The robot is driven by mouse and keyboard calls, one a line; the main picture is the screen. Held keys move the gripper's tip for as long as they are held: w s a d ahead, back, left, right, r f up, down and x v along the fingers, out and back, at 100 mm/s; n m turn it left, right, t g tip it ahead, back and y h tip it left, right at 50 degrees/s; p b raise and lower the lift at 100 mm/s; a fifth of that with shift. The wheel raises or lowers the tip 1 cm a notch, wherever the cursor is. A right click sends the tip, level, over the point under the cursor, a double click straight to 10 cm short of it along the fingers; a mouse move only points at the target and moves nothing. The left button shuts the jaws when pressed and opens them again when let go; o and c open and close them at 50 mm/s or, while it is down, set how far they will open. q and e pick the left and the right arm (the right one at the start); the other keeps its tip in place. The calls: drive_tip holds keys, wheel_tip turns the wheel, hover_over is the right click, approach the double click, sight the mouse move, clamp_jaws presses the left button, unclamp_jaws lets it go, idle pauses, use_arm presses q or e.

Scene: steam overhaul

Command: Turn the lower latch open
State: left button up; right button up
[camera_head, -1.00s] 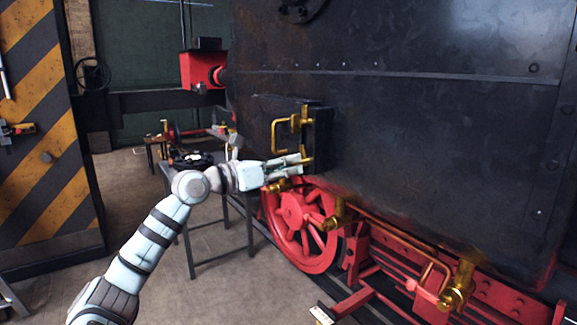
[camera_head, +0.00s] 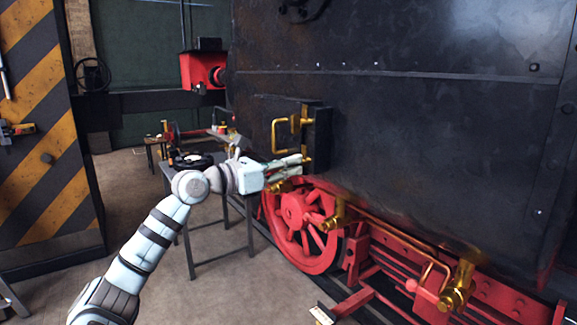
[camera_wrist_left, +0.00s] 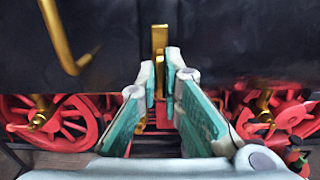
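The lower latch is a small brass piece (camera_head: 308,160) low on the dark door block, mostly hidden by my fingers in the head view. In the left wrist view it is an upright brass bar (camera_wrist_left: 160,40) straight ahead, between the fingertips. My left gripper (camera_head: 303,161) reaches it from the left. In the left wrist view its fingertips (camera_wrist_left: 160,63) are close together, one on each side of the bar, with little or no gap. My right gripper is not in view.
A brass handle (camera_head: 276,134) sits left of and above the latch; it also shows in the left wrist view (camera_wrist_left: 62,40). A red wheel (camera_head: 300,228) and brass valves (camera_head: 457,288) are below. A metal table (camera_head: 180,172) stands behind my arm.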

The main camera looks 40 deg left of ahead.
sight(292, 120)
use_arm(q)
drive_tip(key=o, duration=0.4)
drive_tip(key=shift+r, duration=0.1)
drive_tip(key=shift+w, duration=0.15)
drive_tip(key=shift+d, duration=0.1)
wheel_tip(292, 120, up, 10)
drive_tip(key=shift+w+f, duration=0.1)
